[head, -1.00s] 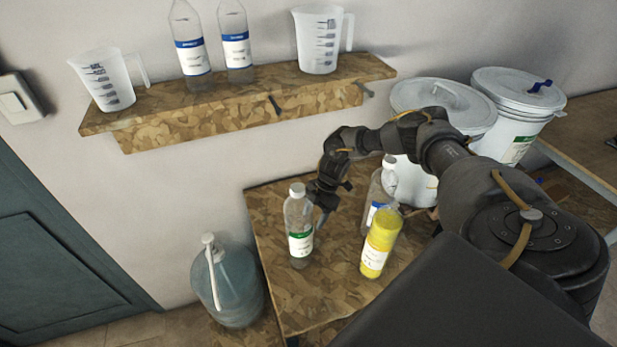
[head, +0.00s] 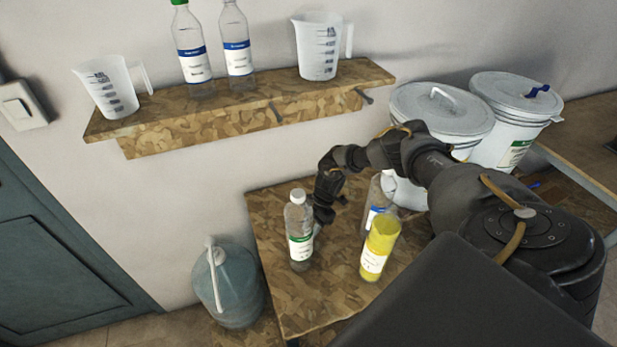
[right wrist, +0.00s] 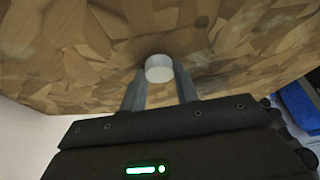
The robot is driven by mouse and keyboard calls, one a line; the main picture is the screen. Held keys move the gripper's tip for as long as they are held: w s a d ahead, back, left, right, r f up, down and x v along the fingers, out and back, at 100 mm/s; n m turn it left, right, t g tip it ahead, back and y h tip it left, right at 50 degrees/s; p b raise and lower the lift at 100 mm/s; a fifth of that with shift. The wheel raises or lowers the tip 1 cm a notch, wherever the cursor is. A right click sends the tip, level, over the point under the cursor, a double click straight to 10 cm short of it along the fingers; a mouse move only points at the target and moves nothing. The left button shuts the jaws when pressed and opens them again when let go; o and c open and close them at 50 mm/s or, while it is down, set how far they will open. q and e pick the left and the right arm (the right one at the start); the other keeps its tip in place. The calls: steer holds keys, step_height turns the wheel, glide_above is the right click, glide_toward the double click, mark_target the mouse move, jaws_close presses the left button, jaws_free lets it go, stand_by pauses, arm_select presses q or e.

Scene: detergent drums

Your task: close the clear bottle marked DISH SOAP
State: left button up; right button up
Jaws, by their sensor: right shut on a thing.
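A clear bottle with a green-banded label (head: 300,245) and a pale top stands upright on the low table. A second clear bottle with a blue-banded label (head: 377,215) stands to its right, partly behind a yellow container (head: 378,250). The label words are too small to read, so I cannot tell which bottle is marked DISH SOAP. My right gripper (head: 318,228) points down just right of the green-labelled bottle. In the right wrist view, the gripper (right wrist: 160,86) is shut on a white round cap (right wrist: 159,68), with the tabletop beyond it. My left gripper is not in view.
The low table (head: 310,312) has bare room in front. A wall shelf (head: 200,125) above holds two measuring jugs and two clear bottles, one green-capped. White drums (head: 440,115) stand behind my right arm. A blue jug (head: 230,285) stands left of the table.

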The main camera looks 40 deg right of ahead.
steer(key=shift+c, duration=1)
step_height(320, 180, up, 10)
steer(key=b, duration=0.2)
